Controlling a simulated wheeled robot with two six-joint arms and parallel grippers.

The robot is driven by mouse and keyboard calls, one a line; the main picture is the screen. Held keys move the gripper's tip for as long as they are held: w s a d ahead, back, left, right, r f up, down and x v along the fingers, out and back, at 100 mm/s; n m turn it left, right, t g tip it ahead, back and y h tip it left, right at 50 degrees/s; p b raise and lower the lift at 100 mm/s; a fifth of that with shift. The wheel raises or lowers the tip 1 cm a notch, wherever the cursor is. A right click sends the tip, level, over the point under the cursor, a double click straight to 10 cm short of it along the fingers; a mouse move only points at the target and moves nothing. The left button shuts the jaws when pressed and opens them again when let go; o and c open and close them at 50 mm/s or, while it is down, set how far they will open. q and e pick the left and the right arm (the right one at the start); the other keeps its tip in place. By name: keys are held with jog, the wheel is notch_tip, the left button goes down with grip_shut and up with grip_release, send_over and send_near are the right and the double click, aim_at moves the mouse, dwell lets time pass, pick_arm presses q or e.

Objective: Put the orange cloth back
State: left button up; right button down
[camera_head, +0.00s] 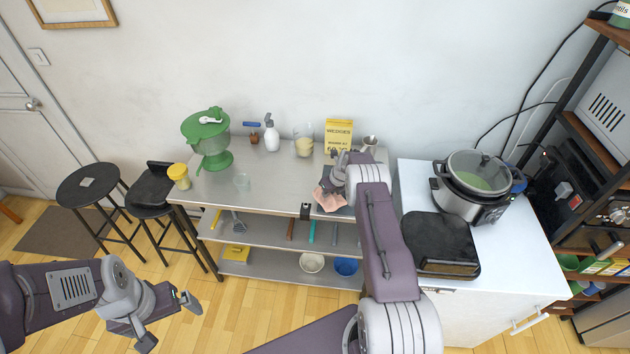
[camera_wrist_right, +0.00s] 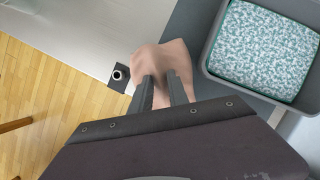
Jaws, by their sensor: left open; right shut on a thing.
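The cloth (camera_head: 328,199) looks pinkish-orange and hangs crumpled at the front edge of the metal table. It also shows in the right wrist view (camera_wrist_right: 174,58). My right gripper (camera_wrist_right: 161,88) is shut on it, with the fingers over its near part. In the head view my right arm covers much of the area around this gripper. My left gripper (camera_head: 168,321) is open and empty, low at the lower left, in front of the table and well away from the cloth.
A grey tray (camera_wrist_right: 211,70) holding a teal-and-white patterned thing (camera_wrist_right: 265,50) lies right of the cloth. A small black fitting (camera_head: 305,211) is on the table's front edge. The table's middle (camera_head: 275,180) is clear.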

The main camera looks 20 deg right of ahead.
aim_at(332, 197)
jog(key=shift+s+d+f, duration=0.15)
jog(key=shift+d+f, duration=0.05)
jog(key=shift+d, duration=0.2)
jog(key=shift+w+d+f, duration=0.15)
jog(key=shift+w+d, duration=0.1)
jog(key=shift+s+a+r, duration=0.1)
jog(key=shift+s+r, duration=0.15)
jog(key=shift+s, duration=0.1)
jog(key=shift+f, duration=0.6)
jog(key=shift+b+x, duration=0.95)
jog(key=shift+s+f, duration=0.2)
jog(key=shift+f, duration=0.1)
pick_arm(q)
jog(key=shift+w+f, duration=0.2)
jog(key=shift+f, duration=0.3)
jog(key=shift+w+f, duration=0.2)
jog(key=shift+f, duration=0.25)
pick_arm(e)
jog(key=shift+r, duration=0.15)
pick_arm(q)
jog(key=shift+f+b, duration=0.4)
jog(key=shift+b, duration=0.2)
pick_arm(e)
jog(key=shift+f, duration=0.25)
